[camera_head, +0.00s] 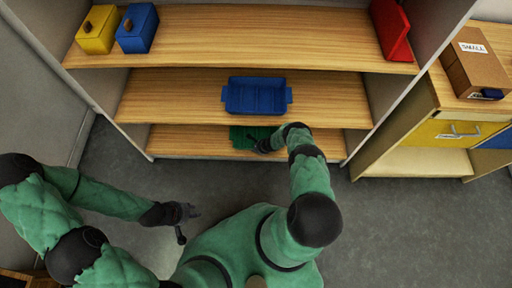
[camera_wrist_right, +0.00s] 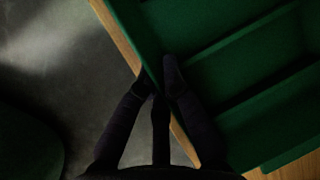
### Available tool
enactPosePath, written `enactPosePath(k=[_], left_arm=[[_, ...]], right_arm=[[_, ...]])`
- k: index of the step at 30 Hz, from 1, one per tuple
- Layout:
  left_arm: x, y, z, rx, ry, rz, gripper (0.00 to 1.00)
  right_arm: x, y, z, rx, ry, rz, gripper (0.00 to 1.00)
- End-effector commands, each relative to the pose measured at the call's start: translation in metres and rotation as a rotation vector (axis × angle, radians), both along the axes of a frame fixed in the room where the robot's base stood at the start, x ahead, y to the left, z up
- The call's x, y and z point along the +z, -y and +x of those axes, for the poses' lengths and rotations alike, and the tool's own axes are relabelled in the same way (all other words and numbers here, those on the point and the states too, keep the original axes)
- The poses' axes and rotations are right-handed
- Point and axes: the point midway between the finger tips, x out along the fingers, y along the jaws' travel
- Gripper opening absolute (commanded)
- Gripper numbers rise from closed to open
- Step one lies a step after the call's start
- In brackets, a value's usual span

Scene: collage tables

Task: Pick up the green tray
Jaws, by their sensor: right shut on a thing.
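The green tray (camera_head: 240,134) sits on the lowest shelf, partly hidden by the shelf above and my right arm. In the right wrist view the tray (camera_wrist_right: 240,70) fills the right side, with its inner dividers showing. My right gripper (camera_head: 262,146) is at the tray's front right part. In the wrist view the right gripper (camera_wrist_right: 156,75) is shut on the tray's near wall, its fingers on either side. My left gripper (camera_head: 188,224) hangs over the floor, away from the shelves, with its fingers apart and empty.
A blue tray (camera_head: 257,97) sits on the middle shelf, right above. The top shelf holds a yellow box (camera_head: 96,32), a blue box (camera_head: 137,30) and a red object (camera_head: 391,28). A cabinet with a cardboard box (camera_head: 474,62) stands at right. The floor (camera_head: 400,225) is clear.

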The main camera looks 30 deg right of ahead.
Motion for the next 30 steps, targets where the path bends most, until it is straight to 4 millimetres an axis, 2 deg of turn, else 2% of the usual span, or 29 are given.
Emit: enactPosePath(k=[10,23,27,30], left_arm=[[0.033,0.000,0.000,0.000,0.000,0.000,0.32],[0.092,0.000,0.000,0.000,0.000,0.000,0.32],[0.114,0.000,0.000,0.000,0.000,0.000,0.32],[0.128,0.000,0.000,0.000,0.000,0.000,0.32]], right_arm=[[0.039,0.001,0.002,0.000,0.003,-0.002,0.00],[0.081,0.012,-0.032,-0.002,0.002,-0.001,0.00],[0.099,0.017,-0.046,-0.002,0.002,-0.002,0.00],[0.107,0.023,-0.065,-0.005,0.001,0.000,0.00]])
